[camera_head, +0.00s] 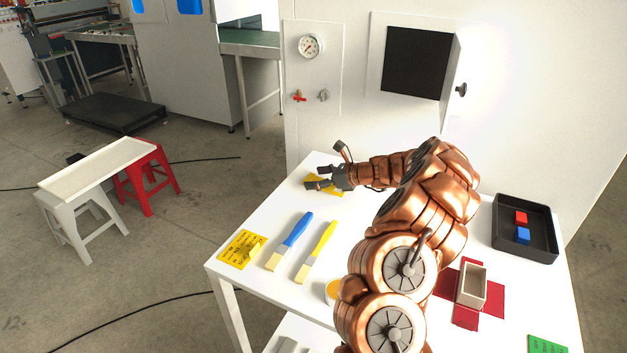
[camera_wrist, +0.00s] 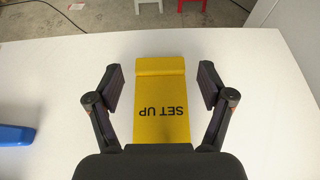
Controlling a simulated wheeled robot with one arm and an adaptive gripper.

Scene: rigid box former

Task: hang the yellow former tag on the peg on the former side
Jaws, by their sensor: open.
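The yellow tag (camera_wrist: 160,92), marked "SET UP", lies on the white table in the wrist view, with a raised band across its far end. My gripper (camera_wrist: 160,80) is open, with one finger on each side of the tag and a gap to both its edges. In the head view my gripper (camera_head: 317,177) is low over the table's far left part and hides much of the tag (camera_head: 331,192). The white former (camera_head: 355,128) stands behind the table. I cannot make out the peg for certain on its side.
A yellow card (camera_head: 240,250), a blue brush (camera_head: 293,236) and a yellow brush (camera_head: 320,245) lie at the table's left. A black tray (camera_head: 545,252) with red and blue blocks and a small box (camera_head: 473,285) on red card are at the right.

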